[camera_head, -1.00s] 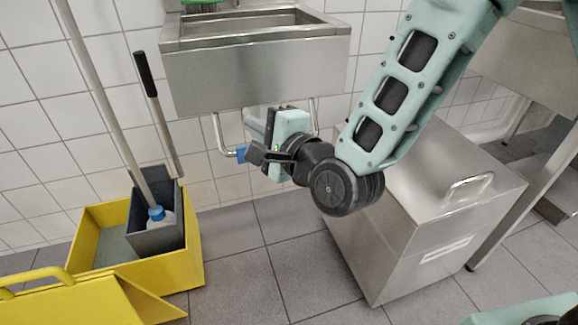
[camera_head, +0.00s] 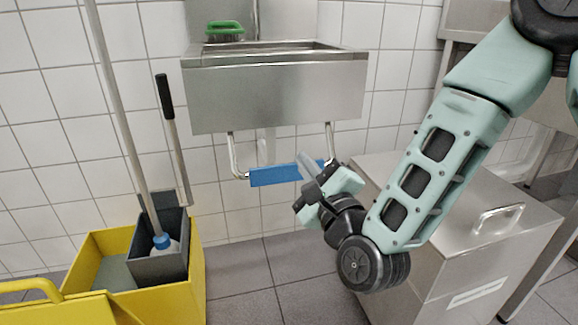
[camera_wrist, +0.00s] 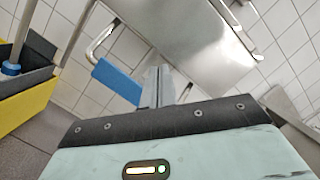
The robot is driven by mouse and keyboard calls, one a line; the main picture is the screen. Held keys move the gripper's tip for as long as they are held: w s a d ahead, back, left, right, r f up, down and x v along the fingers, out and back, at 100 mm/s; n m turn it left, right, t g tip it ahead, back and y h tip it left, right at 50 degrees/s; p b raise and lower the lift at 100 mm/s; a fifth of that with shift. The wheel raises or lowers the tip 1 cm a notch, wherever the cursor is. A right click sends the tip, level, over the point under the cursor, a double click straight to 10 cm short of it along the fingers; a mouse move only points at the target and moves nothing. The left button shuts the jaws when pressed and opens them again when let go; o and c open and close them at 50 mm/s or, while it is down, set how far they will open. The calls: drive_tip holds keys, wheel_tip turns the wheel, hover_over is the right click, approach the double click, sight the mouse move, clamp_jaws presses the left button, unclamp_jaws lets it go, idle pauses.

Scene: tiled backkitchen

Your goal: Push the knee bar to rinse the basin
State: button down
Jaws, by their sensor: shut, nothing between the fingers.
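The steel basin (camera_head: 275,95) hangs on the tiled wall and also fills the upper part of the wrist view (camera_wrist: 185,35). Under it, the knee bar's blue pad (camera_head: 275,176) hangs level between two bent steel rods. My gripper (camera_head: 306,163) is shut and empty, in front of the pad's right end, which it partly hides. In the wrist view, my fingers (camera_wrist: 158,74) point towards the wall below the basin, with the blue pad (camera_wrist: 117,78) to their left. I cannot tell whether the fingers touch the pad. The basin's inside is mostly hidden.
A yellow mop bucket (camera_head: 195,265) with a grey wringer (camera_head: 160,268) and a mop stands at the left. A steel cabinet (camera_head: 440,225) stands at the right, behind my arm. Floor shows between bucket and cabinet.

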sight(290, 167)
drive_tip(key=shift+w+a+f+b, duration=0.45)
drive_tip(key=shift+w+f, duration=0.35)
drive_tip(key=shift+w, duration=0.35)
drive_tip(key=shift+w+a+f+b, duration=0.2)
drive_tip(key=shift+w+f+b, duration=0.5)
drive_tip(key=shift+w, duration=0.4)
drive_tip(key=shift+w+a+f+b, duration=0.4)
drive_tip(key=shift+w+f, duration=0.45)
drive_tip(key=shift+w, duration=0.3)
drive_tip(key=shift+w+f, duration=0.1)
drive_tip(key=shift+w+f, duration=0.15)
drive_tip(key=shift+w, duration=0.1)
drive_tip(key=shift+w+a+f+b, duration=0.2)
drive_tip(key=shift+w+f+b, duration=0.3)
drive_tip(key=shift+w, duration=0.15)
drive_tip(key=shift+w+a+f+b, duration=0.2)
drive_tip(key=shift+w+f+b, duration=0.3)
drive_tip(key=shift+w, duration=0.15)
idle(1.8)
drive_tip(key=shift+r, duration=0.1)
drive_tip(key=shift+s+d+r+p, duration=0.3)
drive_tip(key=shift+s+r, duration=0.25)
drive_tip(key=shift+s, duration=0.3)
drive_tip(key=shift+s+d+r+p, duration=0.15)
drive_tip(key=shift+s+r+p, duration=0.35)
drive_tip(key=shift+s, duration=0.3)
drive_tip(key=shift+r, duration=0.1)
